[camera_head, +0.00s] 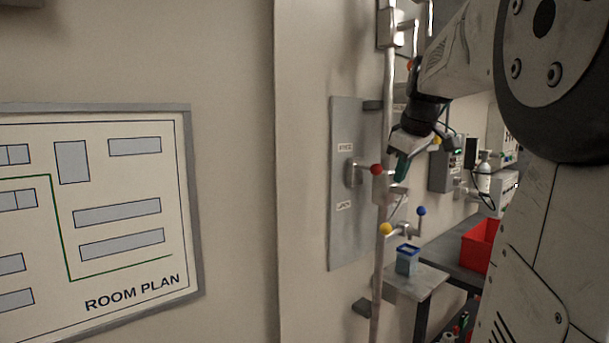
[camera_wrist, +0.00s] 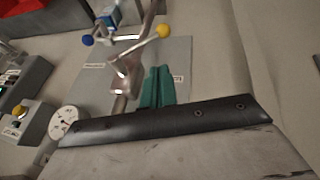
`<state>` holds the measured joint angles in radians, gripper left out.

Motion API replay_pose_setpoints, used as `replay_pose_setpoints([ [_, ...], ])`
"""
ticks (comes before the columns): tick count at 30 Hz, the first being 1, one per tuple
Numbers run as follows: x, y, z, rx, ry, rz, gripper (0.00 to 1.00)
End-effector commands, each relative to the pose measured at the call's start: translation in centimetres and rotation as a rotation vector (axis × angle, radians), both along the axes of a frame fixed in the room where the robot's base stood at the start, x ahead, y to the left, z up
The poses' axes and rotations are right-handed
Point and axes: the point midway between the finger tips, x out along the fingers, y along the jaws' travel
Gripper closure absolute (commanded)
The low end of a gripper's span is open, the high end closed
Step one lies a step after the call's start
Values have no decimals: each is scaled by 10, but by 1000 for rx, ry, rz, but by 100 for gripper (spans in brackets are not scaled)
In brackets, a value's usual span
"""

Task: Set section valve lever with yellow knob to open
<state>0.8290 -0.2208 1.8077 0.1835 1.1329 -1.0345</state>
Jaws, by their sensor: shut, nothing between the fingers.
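The lever with the yellow knob (camera_wrist: 163,31) shows in the wrist view as a bare metal arm slanting from a thick metal hub (camera_wrist: 122,75). In the head view the yellow knob (camera_head: 386,228) hangs low beside the vertical pipe, and its hub is partly hidden behind my gripper. My gripper (camera_head: 401,168) is shut and empty, its teal fingers pointing down close to the hub, above the knob. In the wrist view the shut fingers (camera_wrist: 158,87) are just right of the hub; I cannot tell whether they touch it. The panel labels are too blurred to read.
A blue-knobbed lever (camera_head: 421,211) is close to the yellow knob. A vertical pipe (camera_head: 379,270) runs alongside. A red bin (camera_head: 478,247) and a blue-topped container (camera_head: 407,262) stand at right.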

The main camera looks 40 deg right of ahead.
Motion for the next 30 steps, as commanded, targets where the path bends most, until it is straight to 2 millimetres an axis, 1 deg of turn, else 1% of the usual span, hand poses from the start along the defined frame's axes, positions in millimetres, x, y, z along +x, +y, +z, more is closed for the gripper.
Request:
replay_pose_setpoints([
  [1,4,-2,-11,3,4,1,100],
  [9,28,-12,-63,3,4,1,100],
  [11,32,-15,-73,3,2,0,100],
  [13,34,-24,-81,3,3,-1,100],
  [19,39,-37,-94,2,1,-2,100],
  [30,40,-40,-96,0,0,-1,100],
])
